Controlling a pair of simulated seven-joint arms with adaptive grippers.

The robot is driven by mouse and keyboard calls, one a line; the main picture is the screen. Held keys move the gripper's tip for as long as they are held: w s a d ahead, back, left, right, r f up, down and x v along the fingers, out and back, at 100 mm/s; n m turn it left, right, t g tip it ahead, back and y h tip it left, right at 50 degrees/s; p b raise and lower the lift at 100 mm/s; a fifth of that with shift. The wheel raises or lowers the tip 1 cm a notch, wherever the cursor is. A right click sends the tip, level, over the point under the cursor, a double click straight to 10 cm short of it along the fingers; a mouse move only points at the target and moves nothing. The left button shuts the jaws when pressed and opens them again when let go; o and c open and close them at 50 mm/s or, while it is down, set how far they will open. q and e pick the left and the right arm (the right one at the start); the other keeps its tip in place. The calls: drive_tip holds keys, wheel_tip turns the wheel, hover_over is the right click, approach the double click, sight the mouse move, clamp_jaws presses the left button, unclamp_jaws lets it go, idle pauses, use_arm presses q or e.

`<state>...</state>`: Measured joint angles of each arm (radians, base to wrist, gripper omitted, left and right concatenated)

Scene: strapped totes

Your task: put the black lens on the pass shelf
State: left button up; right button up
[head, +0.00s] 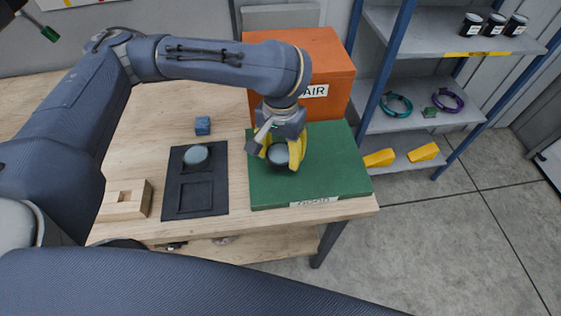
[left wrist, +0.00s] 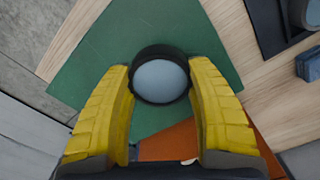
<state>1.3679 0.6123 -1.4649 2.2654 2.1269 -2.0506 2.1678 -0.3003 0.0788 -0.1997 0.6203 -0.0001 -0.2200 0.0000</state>
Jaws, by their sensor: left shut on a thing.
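The black lens (head: 278,154) is a short black ring with a pale grey-blue glass face. My left gripper (head: 281,150) has its yellow fingers shut on it, over the green mat (head: 330,155). In the left wrist view the lens (left wrist: 160,78) sits between both fingertips, glass face toward the camera. I cannot tell whether it touches the mat. A similar round lens (head: 196,154) lies on a black tray (head: 180,205). A shelf rack stands at right; its top shelf (head: 425,30) has a yellow label I cannot read. My right gripper is not in view.
An orange box (head: 325,65) marked "AIR" in its visible letters stands behind the mat. A blue cube (head: 203,125) and a wooden block (head: 125,201) are on the table. The rack's middle shelf (head: 400,123) holds rings; its top holds black jars at right.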

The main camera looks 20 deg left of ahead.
sight(280, 164)
use_arm(q)
drive_tip(key=shift+f, duration=2.2)
drive_tip(key=o, duration=1.3)
drive_tip(key=shift+f, duration=0.1)
drive_tip(key=shift+r, duration=6.1)
